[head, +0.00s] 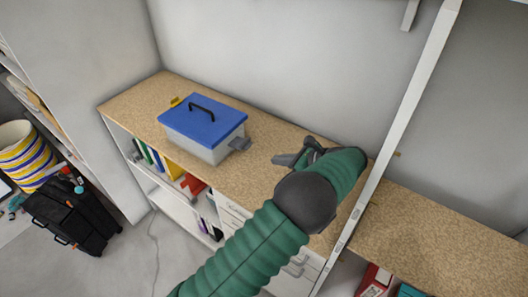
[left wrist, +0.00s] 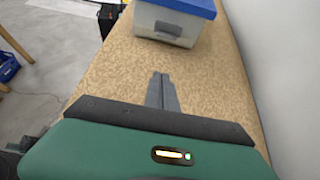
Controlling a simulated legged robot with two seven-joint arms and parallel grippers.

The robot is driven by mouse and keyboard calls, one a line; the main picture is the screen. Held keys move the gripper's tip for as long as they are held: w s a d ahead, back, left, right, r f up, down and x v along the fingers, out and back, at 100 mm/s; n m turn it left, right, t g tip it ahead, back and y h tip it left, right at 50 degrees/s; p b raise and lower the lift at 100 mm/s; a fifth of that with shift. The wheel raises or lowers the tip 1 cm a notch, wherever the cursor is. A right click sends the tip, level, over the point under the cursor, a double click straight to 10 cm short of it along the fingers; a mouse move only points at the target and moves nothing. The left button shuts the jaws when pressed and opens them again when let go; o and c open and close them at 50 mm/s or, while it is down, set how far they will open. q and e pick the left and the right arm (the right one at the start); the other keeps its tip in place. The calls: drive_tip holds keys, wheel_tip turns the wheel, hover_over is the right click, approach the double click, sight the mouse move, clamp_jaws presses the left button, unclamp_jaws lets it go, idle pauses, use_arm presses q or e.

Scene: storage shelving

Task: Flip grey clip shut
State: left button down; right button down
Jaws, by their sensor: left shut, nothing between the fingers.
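A translucent grey box (head: 196,140) with a blue lid (head: 204,122) and a black handle stands on the speckled shelf top. The grey clip (head: 240,144) sticks outward from the box's right end, tilted away from the wall. In the left wrist view the box (left wrist: 150,22) is at the top, and the grey clip (left wrist: 168,29) shows as a darker patch on its near side. My left gripper (head: 276,160) is shut and empty, to the right of the clip and apart from it. Its closed fingers (left wrist: 161,88) point toward the box. My right gripper is out of view.
A yellow clip (head: 176,101) sticks out at the box's far left end. The speckled worktop (head: 255,175) is bare between box and gripper. A white upright post (head: 388,140) stands right of my arm, and the wall is behind.

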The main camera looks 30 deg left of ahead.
sight(240, 142)
use_arm(q)
drive_tip(key=x, duration=0.9)
drive_tip(key=shift+p, duration=0.3)
drive_tip(key=a+r, duration=0.1)
drive_tip(key=r+p, duration=0.1)
drive_tip(key=shift+w+a+r, duration=0.25)
drive_tip(key=shift+a, duration=0.05)
drive_tip(key=shift+s+d+r, duration=0.1)
drive_tip(key=shift+s+r, duration=0.05)
drive_tip(key=shift+r, duration=0.35)
